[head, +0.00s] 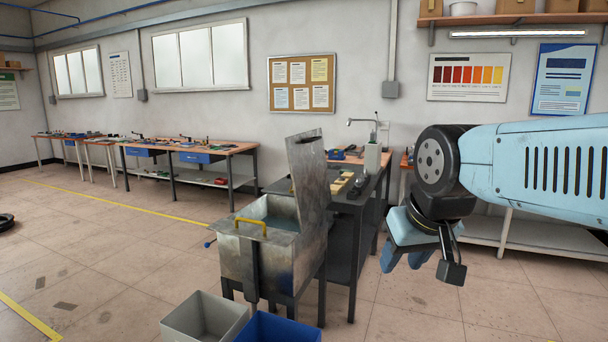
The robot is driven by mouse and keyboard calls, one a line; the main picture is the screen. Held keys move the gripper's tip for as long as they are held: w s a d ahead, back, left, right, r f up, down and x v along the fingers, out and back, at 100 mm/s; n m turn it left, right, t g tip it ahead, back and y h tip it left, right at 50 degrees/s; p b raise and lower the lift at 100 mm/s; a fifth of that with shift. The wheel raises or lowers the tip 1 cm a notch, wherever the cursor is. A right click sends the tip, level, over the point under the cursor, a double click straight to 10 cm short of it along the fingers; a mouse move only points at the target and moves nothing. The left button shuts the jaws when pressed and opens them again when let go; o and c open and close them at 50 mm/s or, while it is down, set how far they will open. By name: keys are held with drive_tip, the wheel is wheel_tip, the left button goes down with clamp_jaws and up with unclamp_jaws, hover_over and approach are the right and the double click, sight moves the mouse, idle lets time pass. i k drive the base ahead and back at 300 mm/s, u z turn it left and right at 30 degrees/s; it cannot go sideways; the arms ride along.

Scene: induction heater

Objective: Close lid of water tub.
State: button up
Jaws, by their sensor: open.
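The water tub (246,259) is a grey metal box on dark legs, in the middle of the head view. Water (282,222) shows inside it. Its metal lid (308,180) stands raised, nearly upright, along the tub's right side. A yellow handle (250,225) sits at the tub's front edge. My gripper (422,268) hangs from my light blue arm to the right of the tub and lid, apart from both. It is open, with nothing seen between its fingers.
A dark workbench (352,208) with tools stands just behind and right of the tub. A grey bin (204,320) and a blue bin (280,328) stand on the floor in front. Long benches (188,150) line the back wall. The floor at left is mostly clear.

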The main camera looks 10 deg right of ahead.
sight(308, 166)
drive_tip(key=u, duration=0.05)
drive_tip(key=i, duration=0.9)
drive_tip(key=z, duration=0.1)
